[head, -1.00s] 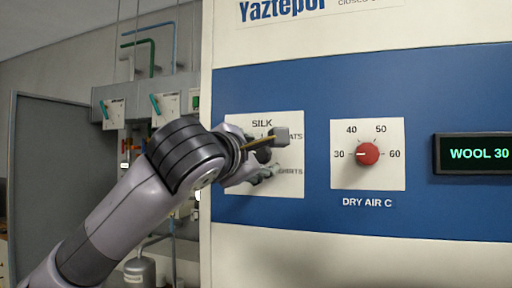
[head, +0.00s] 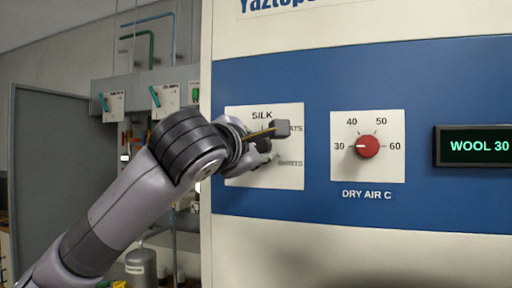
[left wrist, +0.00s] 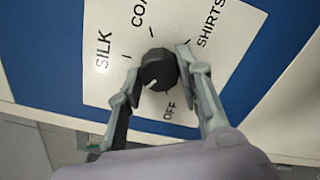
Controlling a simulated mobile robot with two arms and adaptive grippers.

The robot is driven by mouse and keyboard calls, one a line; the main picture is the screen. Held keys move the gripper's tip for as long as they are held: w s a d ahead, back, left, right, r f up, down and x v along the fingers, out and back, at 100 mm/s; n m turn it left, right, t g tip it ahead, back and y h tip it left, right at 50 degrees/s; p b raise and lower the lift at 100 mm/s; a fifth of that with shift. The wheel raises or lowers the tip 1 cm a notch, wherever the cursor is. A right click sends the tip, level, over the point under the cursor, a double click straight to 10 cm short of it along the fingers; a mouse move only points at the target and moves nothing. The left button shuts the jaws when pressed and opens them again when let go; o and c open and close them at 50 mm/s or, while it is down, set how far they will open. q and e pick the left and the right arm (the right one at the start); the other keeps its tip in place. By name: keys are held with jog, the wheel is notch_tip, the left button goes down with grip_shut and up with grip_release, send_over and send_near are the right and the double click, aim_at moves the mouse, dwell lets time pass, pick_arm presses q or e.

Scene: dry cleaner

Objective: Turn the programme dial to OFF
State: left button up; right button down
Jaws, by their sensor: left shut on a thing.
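The programme dial (left wrist: 159,67) is a black round knob on a white plate (left wrist: 110,83). The plate reads SILK, COATS, SHIRTS and OFF in the left wrist view. The white mark on the knob faces down-left there, between SILK and OFF and at no label. My left gripper (left wrist: 158,71) is shut on the knob, one finger on each side. In the head view my left gripper (head: 270,146) covers the knob and the OFF label. My right gripper is not in view.
On the same blue panel (head: 320,90) are a red DRY AIR C dial (head: 368,147) pointing near 30 and a display (head: 478,146) reading WOOL 30. Pipes and teal-handled valve boxes (head: 163,98) are on the wall behind to the left.

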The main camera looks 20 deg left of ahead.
pick_arm(q)
jog(key=shift+c, duration=0.6)
jog(key=shift+f, duration=0.1)
jog(key=n+b, duration=0.9)
jog(key=b, duration=0.1)
jog(key=shift+d+f, duration=0.1)
jog(key=shift+f, duration=0.05)
jog(key=shift+n+b, duration=0.75)
jog(key=shift+n, duration=0.65)
jog(key=shift+r, duration=0.2)
